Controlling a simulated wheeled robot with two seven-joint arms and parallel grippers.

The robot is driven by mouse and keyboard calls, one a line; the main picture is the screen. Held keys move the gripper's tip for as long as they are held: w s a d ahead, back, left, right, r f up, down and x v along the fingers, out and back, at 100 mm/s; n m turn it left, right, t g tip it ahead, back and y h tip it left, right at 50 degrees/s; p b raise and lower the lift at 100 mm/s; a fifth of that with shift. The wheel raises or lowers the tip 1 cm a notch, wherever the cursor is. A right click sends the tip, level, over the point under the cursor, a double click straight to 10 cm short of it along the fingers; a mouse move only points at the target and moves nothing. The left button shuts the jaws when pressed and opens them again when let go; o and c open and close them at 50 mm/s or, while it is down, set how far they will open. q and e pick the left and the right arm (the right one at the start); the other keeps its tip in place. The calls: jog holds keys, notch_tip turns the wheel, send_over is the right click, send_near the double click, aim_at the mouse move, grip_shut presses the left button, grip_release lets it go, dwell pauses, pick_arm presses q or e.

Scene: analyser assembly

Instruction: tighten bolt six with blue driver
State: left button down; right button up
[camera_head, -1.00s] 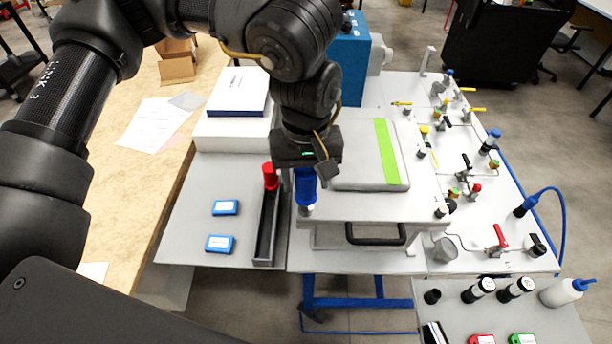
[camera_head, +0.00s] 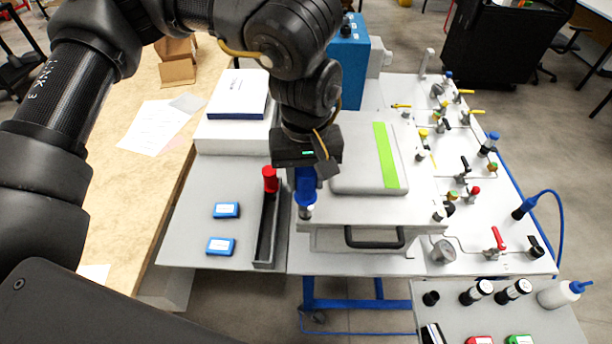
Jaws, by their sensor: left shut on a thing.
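My left gripper (camera_head: 307,168) points down and is shut on the blue driver (camera_head: 306,188). The driver stands upright at the front left corner of the white analyser box (camera_head: 415,211). A bolt-like dark and silver piece (camera_head: 306,211) shows right under the driver; whether the tip touches it I cannot tell. The gripper hides the driver's top. Another bolt (camera_head: 440,212) sits at the box's front right corner. My right gripper is not in view.
A red driver (camera_head: 270,180) stands in the dark narrow tray (camera_head: 266,235) left of the box. Two blue boxes (camera_head: 226,210) lie on the grey table. A grey lid with a green stripe (camera_head: 386,155) lies on the analyser. Valves and tubing fill the right side.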

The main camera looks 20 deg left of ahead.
aim_at(305, 169)
pick_arm(q)
jog(key=shift+r+p, duration=0.35)
jog(key=shift+r, duration=0.4)
jog(key=shift+r+p, duration=1.25)
jog(key=shift+r, duration=0.35)
jog(key=shift+f, duration=0.1)
